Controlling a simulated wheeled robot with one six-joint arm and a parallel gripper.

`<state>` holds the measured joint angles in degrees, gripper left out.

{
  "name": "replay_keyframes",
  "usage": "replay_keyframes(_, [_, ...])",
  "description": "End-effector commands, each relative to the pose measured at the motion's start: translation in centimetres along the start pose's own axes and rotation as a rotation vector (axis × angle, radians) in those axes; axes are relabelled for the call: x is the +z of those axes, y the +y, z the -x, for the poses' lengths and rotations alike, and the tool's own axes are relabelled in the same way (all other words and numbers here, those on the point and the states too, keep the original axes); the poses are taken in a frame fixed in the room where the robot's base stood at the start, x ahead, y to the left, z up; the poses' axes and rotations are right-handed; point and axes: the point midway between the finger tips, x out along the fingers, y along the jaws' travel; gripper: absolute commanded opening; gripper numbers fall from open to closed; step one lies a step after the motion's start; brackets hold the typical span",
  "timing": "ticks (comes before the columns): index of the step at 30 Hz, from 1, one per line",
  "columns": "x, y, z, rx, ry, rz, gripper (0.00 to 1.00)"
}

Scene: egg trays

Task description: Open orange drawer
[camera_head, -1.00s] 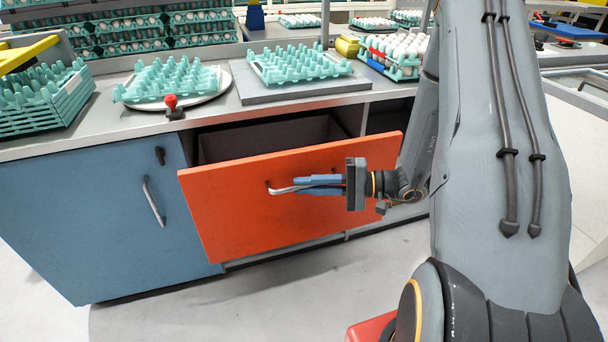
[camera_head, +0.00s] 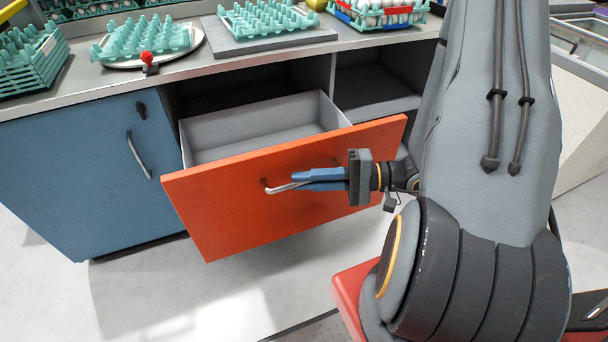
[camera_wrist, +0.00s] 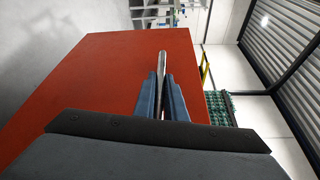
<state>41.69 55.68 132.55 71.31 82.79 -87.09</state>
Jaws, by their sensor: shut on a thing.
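The orange drawer (camera_head: 240,205) stands well out from the counter, and its grey inside (camera_head: 262,130) shows empty where I can see it. Its metal bar handle (camera_head: 277,188) is on the front panel. My gripper (camera_head: 305,182) is shut on the handle, with its blue fingers on either side of the bar. In the wrist view the fingers (camera_wrist: 163,98) close around the handle (camera_wrist: 161,68), with the orange front (camera_wrist: 95,85) behind. Part of the handle is hidden by the fingers.
A blue cabinet door (camera_head: 85,170) with its own handle is left of the drawer. An open shelf space (camera_head: 375,90) is at the right. Green egg trays (camera_head: 145,38) and a red button (camera_head: 147,58) are on the counter (camera_head: 215,55). The floor in front is clear.

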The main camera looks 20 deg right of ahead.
Motion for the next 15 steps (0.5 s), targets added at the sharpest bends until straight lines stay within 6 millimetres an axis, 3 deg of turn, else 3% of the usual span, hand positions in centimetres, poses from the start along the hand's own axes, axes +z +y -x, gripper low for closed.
replay_keyframes(8, [0.18, 0.04, -0.08, 0.0, -0.004, -0.003, 0.0])
replay_keyframes(9, [0.17, 0.04, -0.08, 0.0, -0.004, -0.003, 0.14])
replay_keyframes(12, [0.13, 0.04, -0.07, 0.0, -0.003, -0.002, 0.3])
replay_keyframes(15, [0.08, 0.02, -0.05, 0.0, -0.002, -0.002, 0.3])
